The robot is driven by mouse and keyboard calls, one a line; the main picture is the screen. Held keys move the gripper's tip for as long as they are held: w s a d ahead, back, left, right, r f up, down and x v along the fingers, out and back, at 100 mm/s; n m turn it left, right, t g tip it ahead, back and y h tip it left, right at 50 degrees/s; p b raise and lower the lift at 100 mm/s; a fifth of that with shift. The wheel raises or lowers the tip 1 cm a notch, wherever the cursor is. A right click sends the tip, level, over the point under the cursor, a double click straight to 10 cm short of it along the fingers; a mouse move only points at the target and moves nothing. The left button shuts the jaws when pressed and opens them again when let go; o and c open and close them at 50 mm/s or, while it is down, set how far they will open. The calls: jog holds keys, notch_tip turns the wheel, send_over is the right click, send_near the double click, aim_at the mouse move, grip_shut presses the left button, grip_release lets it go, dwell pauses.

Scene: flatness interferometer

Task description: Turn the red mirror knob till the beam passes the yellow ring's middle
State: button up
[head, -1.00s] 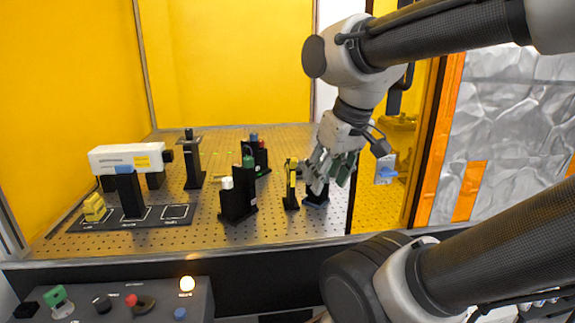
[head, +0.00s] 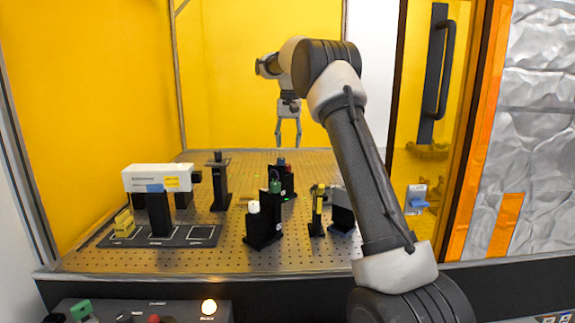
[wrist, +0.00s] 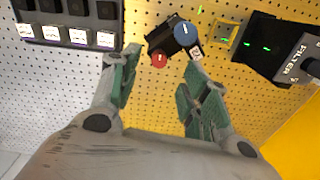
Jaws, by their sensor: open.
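The red mirror knob (wrist: 159,59) sits beside a larger blue knob (wrist: 185,32) on a black mount in the wrist view. In the head view, a mount with red and blue tops (head: 287,180) stands towards the back of the breadboard. My gripper (head: 288,143) is open and empty, pointing down above and behind that mount. In the wrist view my gripper's fingers (wrist: 160,85) are spread, with the red knob beyond them and apart from them. A yellow part (head: 318,195) stands on a black post; I cannot tell whether it is the ring. Green light marks (wrist: 265,46) show.
The white laser box (head: 150,179) and a black tray (head: 112,240) are left. A filter mount (wrist: 288,52) is near the knobs. Yellow walls enclose the breadboard (head: 200,259).

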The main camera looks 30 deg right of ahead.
aim_at(287, 169)
jog(key=shift+w+d+f, duration=0.3)
jog(key=shift+w+f, duration=0.5)
jog(key=shift+f, duration=0.05)
notch_tip(287, 169, down, 8)
jog(key=shift+r, duration=0.2)
grip_shut()
